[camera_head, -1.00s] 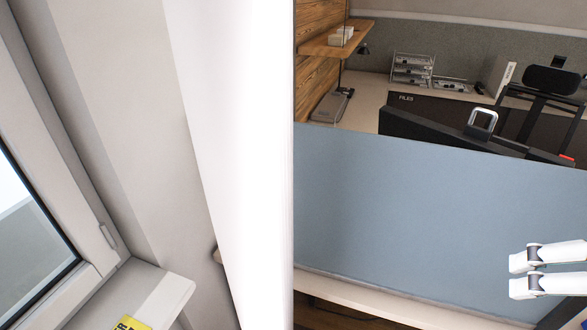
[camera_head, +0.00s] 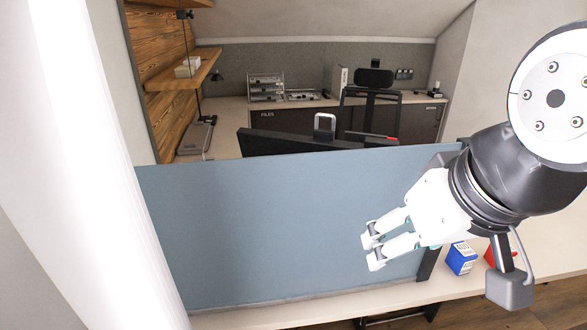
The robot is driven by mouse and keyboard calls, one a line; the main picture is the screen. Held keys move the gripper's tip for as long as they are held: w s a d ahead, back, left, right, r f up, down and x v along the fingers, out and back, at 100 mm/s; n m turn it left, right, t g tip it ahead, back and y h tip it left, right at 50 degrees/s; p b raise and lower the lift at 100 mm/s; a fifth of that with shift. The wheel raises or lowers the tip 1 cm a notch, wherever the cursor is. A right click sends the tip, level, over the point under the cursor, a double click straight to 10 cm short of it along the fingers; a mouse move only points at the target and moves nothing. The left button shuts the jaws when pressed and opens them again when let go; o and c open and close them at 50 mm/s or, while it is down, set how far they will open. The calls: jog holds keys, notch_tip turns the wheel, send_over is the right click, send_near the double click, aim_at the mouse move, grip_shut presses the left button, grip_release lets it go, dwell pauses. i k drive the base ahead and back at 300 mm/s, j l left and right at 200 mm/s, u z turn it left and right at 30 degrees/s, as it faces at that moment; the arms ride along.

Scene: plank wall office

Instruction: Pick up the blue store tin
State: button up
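A blue box-shaped thing with a white label (camera_head: 461,259), which may be the blue store tin, stands on the light desk at the lower right. My arm and gripper partly overlap it from above. My gripper (camera_head: 371,252) is in front of the blue-grey partition, to the left of the blue thing and apart from it. Its two white fingers point left and downward, with a narrow gap showing between them. Nothing shows between the fingers.
A red object (camera_head: 489,257) stands just right of the blue one, partly hidden by my arm. The blue-grey partition (camera_head: 270,230) rises behind the desk (camera_head: 345,300). A white column (camera_head: 100,170) fills the left. Behind the partition are a monitor, a chair and cabinets.

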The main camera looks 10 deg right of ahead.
aim_at(460, 258)
jog(key=u, duration=2.7)
jog(key=z, duration=3.65)
jog(key=i+z, duration=0.25)
jog(key=z, duration=0.15)
jog(key=i+j+z, duration=0.2)
jog(key=z, duration=0.2)
jog(key=i, duration=0.05)
